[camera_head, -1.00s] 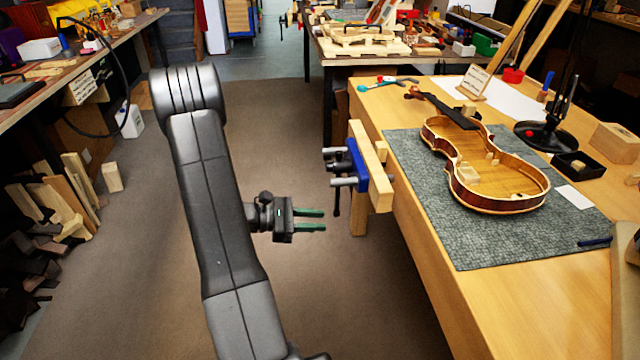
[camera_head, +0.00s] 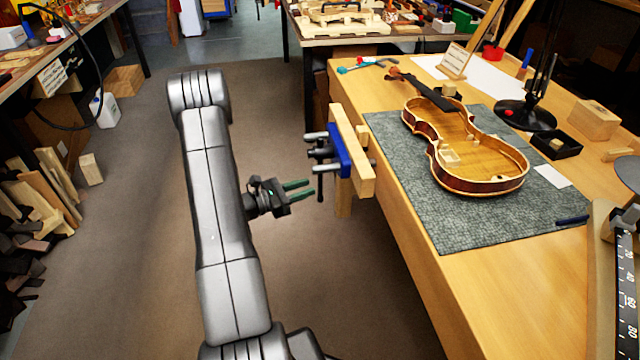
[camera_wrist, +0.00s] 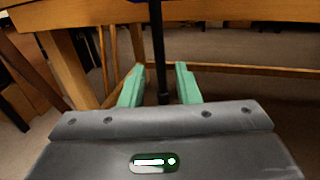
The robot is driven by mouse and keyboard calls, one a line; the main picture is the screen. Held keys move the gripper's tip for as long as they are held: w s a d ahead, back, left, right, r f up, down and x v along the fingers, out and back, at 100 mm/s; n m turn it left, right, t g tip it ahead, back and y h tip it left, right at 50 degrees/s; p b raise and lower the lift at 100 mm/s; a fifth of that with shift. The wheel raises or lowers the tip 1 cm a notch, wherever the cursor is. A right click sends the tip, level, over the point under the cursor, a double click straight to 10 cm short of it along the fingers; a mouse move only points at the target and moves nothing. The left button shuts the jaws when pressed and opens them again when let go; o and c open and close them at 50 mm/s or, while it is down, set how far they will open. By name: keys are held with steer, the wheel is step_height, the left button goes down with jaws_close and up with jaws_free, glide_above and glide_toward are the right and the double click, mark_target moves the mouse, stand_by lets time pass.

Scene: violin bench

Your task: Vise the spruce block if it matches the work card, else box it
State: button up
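My gripper (camera_head: 297,190) has green fingers, open and empty, left of and below the bench vise. The vise (camera_head: 345,160) has a blue plate and wooden jaws on the bench's left edge. In the wrist view, the open fingers (camera_wrist: 158,88) show with a dark upright rod beyond. I cannot tell which is the spruce block. A printed card (camera_head: 455,58) stands at the bench's back; its text is unreadable. A black open box (camera_head: 556,146) stands right of the violin.
The violin (camera_head: 478,178) lies on a grey mat (camera_head: 440,228). A black lamp base (camera_head: 524,115), a wooden box (camera_head: 593,120) and a white paper (camera_head: 552,176) are at the right. A scale (camera_head: 626,290) is at the front right. The floor left of the bench is open.

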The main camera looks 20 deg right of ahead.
mark_target(320, 198)
steer(key=d, duration=0.5)
steer(key=shift+d, duration=0.35)
jaws_close()
